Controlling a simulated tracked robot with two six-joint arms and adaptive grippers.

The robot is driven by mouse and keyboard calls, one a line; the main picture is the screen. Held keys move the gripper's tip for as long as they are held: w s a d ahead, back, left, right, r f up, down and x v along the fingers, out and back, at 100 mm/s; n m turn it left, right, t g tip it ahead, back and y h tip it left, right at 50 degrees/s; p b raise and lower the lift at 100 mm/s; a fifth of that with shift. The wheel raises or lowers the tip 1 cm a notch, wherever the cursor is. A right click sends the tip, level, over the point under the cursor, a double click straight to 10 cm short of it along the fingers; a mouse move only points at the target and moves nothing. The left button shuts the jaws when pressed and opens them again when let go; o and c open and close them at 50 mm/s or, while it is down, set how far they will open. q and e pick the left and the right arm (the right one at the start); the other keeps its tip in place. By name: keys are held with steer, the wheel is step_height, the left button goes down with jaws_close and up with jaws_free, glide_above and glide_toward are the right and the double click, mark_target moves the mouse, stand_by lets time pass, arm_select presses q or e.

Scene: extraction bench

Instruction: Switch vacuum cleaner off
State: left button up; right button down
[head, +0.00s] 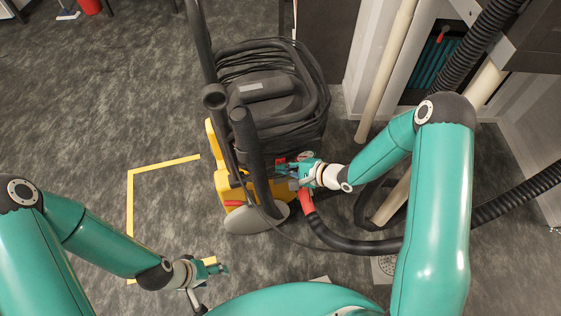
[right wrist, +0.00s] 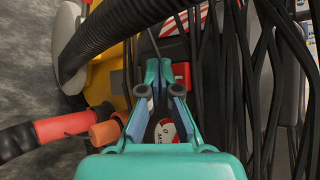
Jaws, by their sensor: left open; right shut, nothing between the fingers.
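The vacuum cleaner (head: 272,92) is a yellow and black machine standing on the floor at the picture's centre, with black cable coiled around its top. My right gripper (head: 290,172) is at its lower right side, shut and empty. In the right wrist view my gripper (right wrist: 158,72) points at the machine's dark panel. A small red part (right wrist: 182,74) sits just right of the fingertips; I cannot tell whether they touch or whether it is the switch. A round dial with white and red markings (right wrist: 165,130) shows between the fingers. My left gripper (head: 218,270) is open and empty, low at the left.
A black hose with a red-orange end (head: 306,201) runs from the machine to the right. Black cables (right wrist: 265,80) hang close to my right gripper. Yellow tape (head: 130,205) marks the floor. Open floor lies to the left; pipes (head: 386,70) stand at the right.

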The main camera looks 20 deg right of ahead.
steer(key=shift+r, duration=0.2)
steer(key=shift+s, duration=0.4)
steer(key=shift+p, duration=0.3)
steer(key=shift+s+r+p, duration=0.2)
steer(key=shift+s+p, duration=0.05)
steer(key=shift+s, duration=1)
steer(key=shift+s+r+p, duration=0.2)
steer(key=shift+s, duration=1.05)
